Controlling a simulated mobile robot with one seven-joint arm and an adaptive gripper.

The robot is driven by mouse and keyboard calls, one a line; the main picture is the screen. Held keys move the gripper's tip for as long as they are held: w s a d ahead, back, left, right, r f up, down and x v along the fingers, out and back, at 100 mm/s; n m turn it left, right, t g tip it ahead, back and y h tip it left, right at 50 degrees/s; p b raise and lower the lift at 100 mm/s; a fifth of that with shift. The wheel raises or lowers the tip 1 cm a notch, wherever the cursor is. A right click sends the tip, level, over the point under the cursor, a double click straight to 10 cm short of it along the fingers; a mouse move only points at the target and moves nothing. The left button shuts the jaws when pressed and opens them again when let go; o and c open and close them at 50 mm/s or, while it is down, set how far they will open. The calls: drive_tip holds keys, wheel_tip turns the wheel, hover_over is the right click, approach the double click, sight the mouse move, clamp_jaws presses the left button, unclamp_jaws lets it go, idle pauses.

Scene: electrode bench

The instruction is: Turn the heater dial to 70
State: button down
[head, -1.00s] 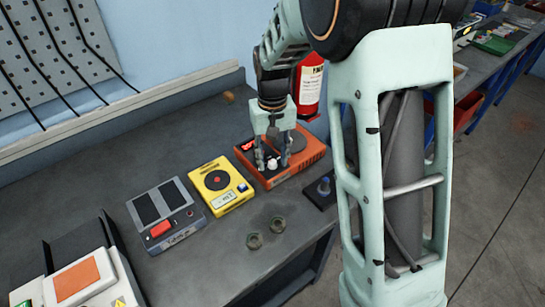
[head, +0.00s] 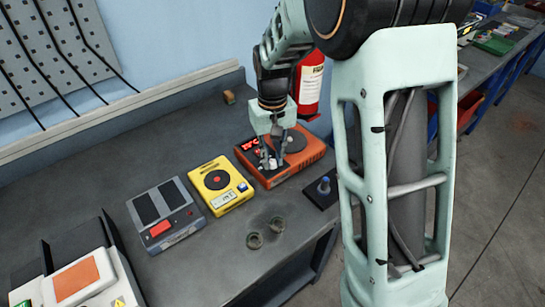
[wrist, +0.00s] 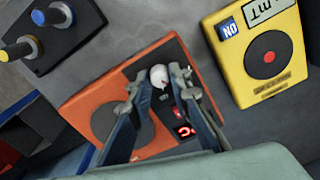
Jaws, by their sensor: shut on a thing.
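The orange heater (head: 310,154) lies on the bench with a dark round plate on top. It also shows in the wrist view (wrist: 83,103). Its front panel has a small pale dial (wrist: 158,76) and a red lit display (wrist: 186,131), whose figures I cannot read. My gripper (head: 270,164) points down over this panel. In the wrist view its two fingers (wrist: 160,78) are drawn in, one on each side of the dial, and are shut on it. The fingers partly hide the dial and panel, and I cannot read the dial's setting.
A yellow device (head: 209,177) with a red-centred disc sits left of the heater. A grey device (head: 165,212) with a red switch stands further left. A black block with a blue knob (head: 324,186) is close on the heater's right. Two small round pieces (head: 266,232) lie in front.

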sight(272, 161)
drive_tip(key=n, duration=0.4)
drive_tip(key=shift+n, duration=1.9)
drive_tip(key=c, duration=1.8)
unclamp_jaws()
drive_tip(key=shift+o, duration=0.2)
wheel_tip(272, 161, up, 12)
